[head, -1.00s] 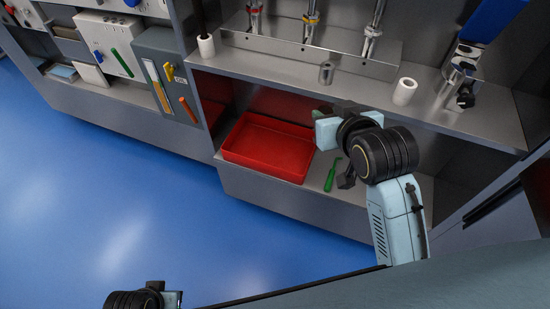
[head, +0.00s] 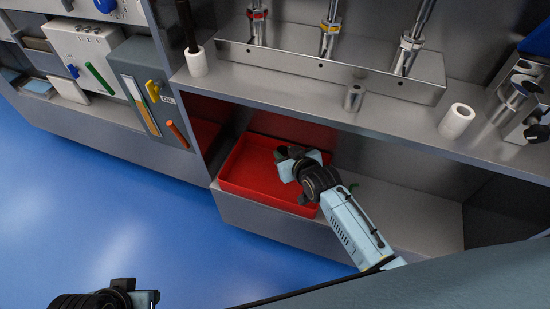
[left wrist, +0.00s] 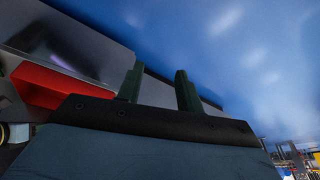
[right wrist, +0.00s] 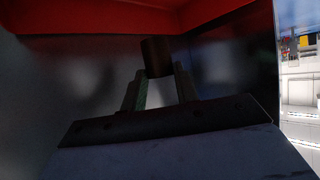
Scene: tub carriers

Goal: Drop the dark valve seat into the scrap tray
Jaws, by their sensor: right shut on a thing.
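The dark valve seat (right wrist: 157,57) is a short dark brown cylinder held between the fingertips of my right gripper (right wrist: 158,78) in the right wrist view. In the head view my right gripper (head: 284,155) is over the right part of the red scrap tray (head: 243,168), and the valve seat cannot be made out there. Red of the tray (right wrist: 90,20) also shows along the top of the right wrist view. My left gripper (left wrist: 157,76) is open and empty, its two fingers apart. In the head view it is at the bottom left, over the blue floor.
The tray stands on a lower shelf, under a grey upper shelf (head: 385,125). White rollers (head: 456,121) and a metal cylinder (head: 354,97) stand on the upper shelf. A green-handled tool is mostly hidden behind my right arm. Grey boxes (head: 145,80) are at the left.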

